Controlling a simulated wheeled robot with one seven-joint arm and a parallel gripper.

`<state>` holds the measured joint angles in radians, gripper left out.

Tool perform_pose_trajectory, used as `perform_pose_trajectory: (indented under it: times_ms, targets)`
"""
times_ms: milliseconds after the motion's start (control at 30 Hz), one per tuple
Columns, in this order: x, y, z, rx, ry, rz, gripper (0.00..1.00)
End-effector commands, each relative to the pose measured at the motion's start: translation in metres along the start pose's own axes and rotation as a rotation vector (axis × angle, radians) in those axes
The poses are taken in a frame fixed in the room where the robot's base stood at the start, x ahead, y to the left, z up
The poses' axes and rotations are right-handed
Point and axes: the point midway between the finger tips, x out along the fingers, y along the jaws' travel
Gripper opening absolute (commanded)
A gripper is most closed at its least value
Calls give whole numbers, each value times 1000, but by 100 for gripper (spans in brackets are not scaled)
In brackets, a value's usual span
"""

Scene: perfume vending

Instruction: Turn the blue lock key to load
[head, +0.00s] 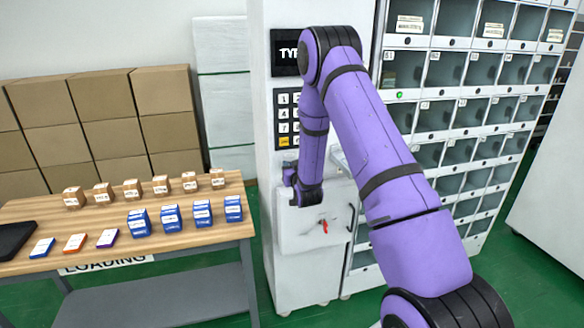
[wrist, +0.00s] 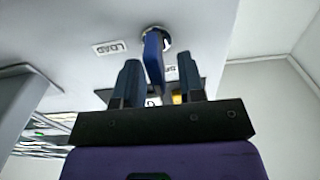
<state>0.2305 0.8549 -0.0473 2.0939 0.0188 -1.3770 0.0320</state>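The blue lock key (wrist: 153,52) sits in a round metal lock (wrist: 160,33) on the white machine front, seen in the wrist view. A LOAD label (wrist: 110,47) is left of the lock there. My gripper (wrist: 159,64) is open, with one finger on each side of the key's line. I cannot tell whether the fingers reach around the key or stop short; neither visibly grips it.
A red key or handle (head: 324,227) is on the lower white panel (head: 305,238), below my wrist. A keypad (head: 291,118) is above. Shelves of compartments (head: 455,115) stand right. A wooden table (head: 115,220) with small boxes is left, near the machine. Green floor shows in front.

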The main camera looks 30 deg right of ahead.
Motion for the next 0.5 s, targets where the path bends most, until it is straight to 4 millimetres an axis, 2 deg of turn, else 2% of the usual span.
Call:
perform_pose_trajectory:
  times_ms: [233, 367, 400, 500]
  targets:
    - [0, 0, 0, 0, 0, 0, 34]
    - [0, 0, 0, 0, 0, 0, 4]
    - [0, 0, 0, 0, 0, 0, 0]
    - [0, 0, 0, 0, 0, 0, 0]
